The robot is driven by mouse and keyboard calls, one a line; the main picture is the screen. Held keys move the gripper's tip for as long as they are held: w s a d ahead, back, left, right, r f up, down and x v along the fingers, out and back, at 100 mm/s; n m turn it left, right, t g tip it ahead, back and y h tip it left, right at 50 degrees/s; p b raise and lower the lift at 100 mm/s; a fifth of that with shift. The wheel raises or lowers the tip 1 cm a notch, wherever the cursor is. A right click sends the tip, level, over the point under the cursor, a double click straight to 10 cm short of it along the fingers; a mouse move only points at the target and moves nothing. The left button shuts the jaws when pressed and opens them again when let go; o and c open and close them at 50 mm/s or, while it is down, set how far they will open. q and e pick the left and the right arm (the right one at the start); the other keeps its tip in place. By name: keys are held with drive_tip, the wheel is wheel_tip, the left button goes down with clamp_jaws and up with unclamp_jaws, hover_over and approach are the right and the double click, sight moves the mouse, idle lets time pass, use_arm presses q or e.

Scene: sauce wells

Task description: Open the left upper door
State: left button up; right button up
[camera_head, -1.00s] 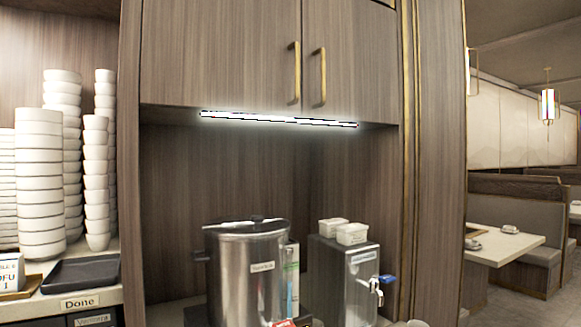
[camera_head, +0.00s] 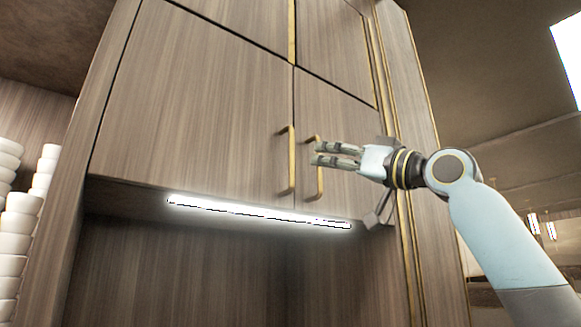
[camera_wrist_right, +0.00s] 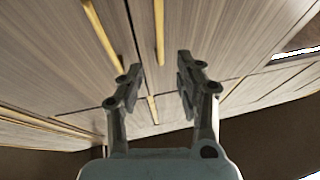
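The left upper door (camera_head: 195,105) is a wood-grain panel and is closed. Its upright gold handle (camera_head: 285,160) is near its lower right edge. The right upper door (camera_head: 345,125) beside it is also closed, with a matching gold handle (camera_head: 318,180). My right gripper (camera_head: 318,154) is raised in front of the right door's handle, its fingers pointing left toward the left handle. In the right wrist view its two fingers are apart and empty (camera_wrist_right: 158,66), with a gold handle (camera_wrist_right: 159,30) beyond the tips. A second gold handle (camera_wrist_right: 101,30) is to the left. My left gripper is not in view.
A lit strip (camera_head: 255,212) runs under the doors, above an open recess. More cabinet doors (camera_head: 230,18) are above. White stacked bowls (camera_head: 12,230) stand at the far left. A gold-trimmed cabinet edge (camera_head: 410,150) is at the right.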

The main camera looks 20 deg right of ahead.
sight(293, 152)
drive_tip(key=p+x, duration=0.4)
drive_tip(key=x, duration=0.5)
drive_tip(key=shift+w+a+r, duration=0.1)
drive_tip(key=shift+w+a, duration=0.05)
drive_tip(key=shift+w+a+r+p, duration=0.1)
drive_tip(key=shift+w+a+p, duration=0.15)
drive_tip(key=shift+w, duration=0.1)
drive_tip(key=shift+w+a+p, duration=0.1)
drive_tip(key=shift+w+p, duration=0.15)
drive_tip(key=shift+w, duration=0.15)
drive_tip(key=shift+s, duration=0.1)
drive_tip(key=shift+c, duration=1.4)
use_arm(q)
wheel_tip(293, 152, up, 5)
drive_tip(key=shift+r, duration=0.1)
use_arm(e)
clamp_jaws()
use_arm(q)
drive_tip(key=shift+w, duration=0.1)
